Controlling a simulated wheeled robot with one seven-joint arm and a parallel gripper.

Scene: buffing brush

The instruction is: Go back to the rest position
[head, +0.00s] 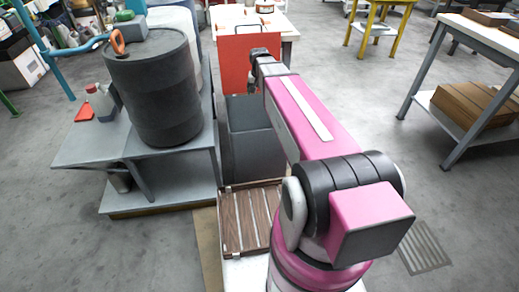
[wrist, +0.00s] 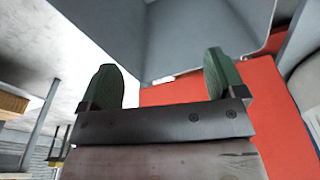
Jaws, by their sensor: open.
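My gripper (wrist: 164,82) shows in the wrist view with its two green fingers wide apart and nothing between them. In the head view my pink arm reaches away from me, and the gripper (head: 259,54) is at its far end, small and dark, in front of a red panel (head: 238,66). The fingers are too small to make out there. In the wrist view the red panel (wrist: 275,105) lies behind and to the right of the fingers, with a grey surface above it. No buffing brush can be made out for certain in either view.
A dark barrel (head: 155,90) stands on a grey bench (head: 95,150) at the left, with an orange-handled tool (head: 117,42) on top. A slatted wooden crate (head: 250,215) lies near my base. A white-topped table (head: 480,38) stands at the right. Open floor lies between.

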